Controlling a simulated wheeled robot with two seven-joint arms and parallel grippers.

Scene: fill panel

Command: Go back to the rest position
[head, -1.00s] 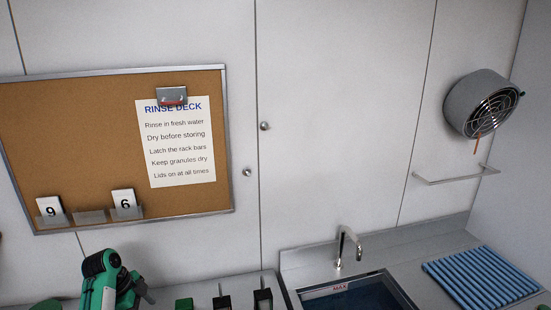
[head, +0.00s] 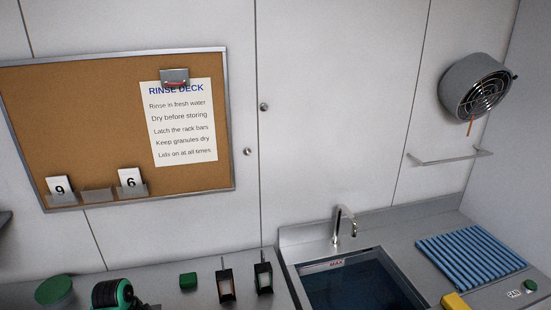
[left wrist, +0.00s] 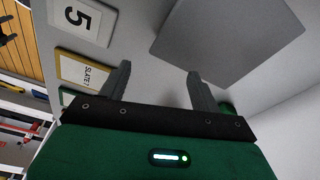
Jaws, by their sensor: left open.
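My left gripper (left wrist: 158,70) shows in the left wrist view with its two dark fingers spread apart and nothing between them. Its green housing (left wrist: 165,155) fills the bottom of that view. In the head view only a green and black part of my left arm (head: 113,293) shows at the bottom left edge; the fingers are out of that view. My right gripper is in neither view.
A grey counter (head: 150,277) holds a green block (head: 188,281), two dark holders and a sink (head: 360,285). A blue ribbed mat (head: 470,257) lies right. A corkboard (head: 110,115) hangs behind. The left wrist view shows a "5" plate (left wrist: 82,18) and a yellow-framed card (left wrist: 85,72).

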